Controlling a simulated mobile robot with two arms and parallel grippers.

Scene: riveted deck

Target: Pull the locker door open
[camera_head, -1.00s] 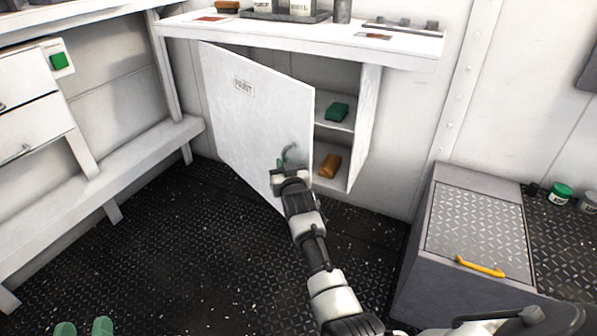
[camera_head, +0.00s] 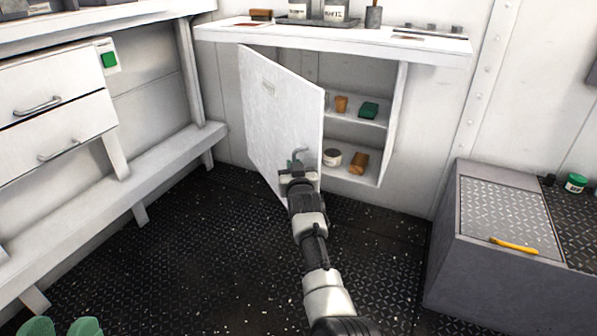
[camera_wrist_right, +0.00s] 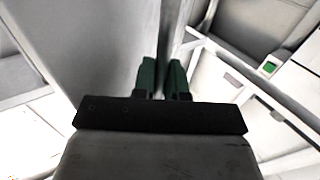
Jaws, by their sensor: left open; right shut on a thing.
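The white locker door (camera_head: 275,110), with a small label near its top, stands partly open. It is hinged at its left, and its free edge is swung out toward me. My right gripper (camera_head: 298,170) is shut on the door handle (camera_head: 299,154) low near that free edge; its fingers mostly hide the grip. In the right wrist view the green fingers (camera_wrist_right: 161,76) are close together beside the pale door panel (camera_wrist_right: 95,45). My left gripper (camera_head: 62,327) shows only as two green fingertips, apart and empty, at the bottom left.
Inside the locker (camera_head: 390,125), shelves hold a green block (camera_head: 369,110), an orange-brown block (camera_head: 359,163) and a jar (camera_head: 332,157). A grey chest (camera_head: 500,240) with a yellow handle stands at right. A low bench (camera_head: 110,195) lines the left wall. The dark deck (camera_head: 200,270) between is clear.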

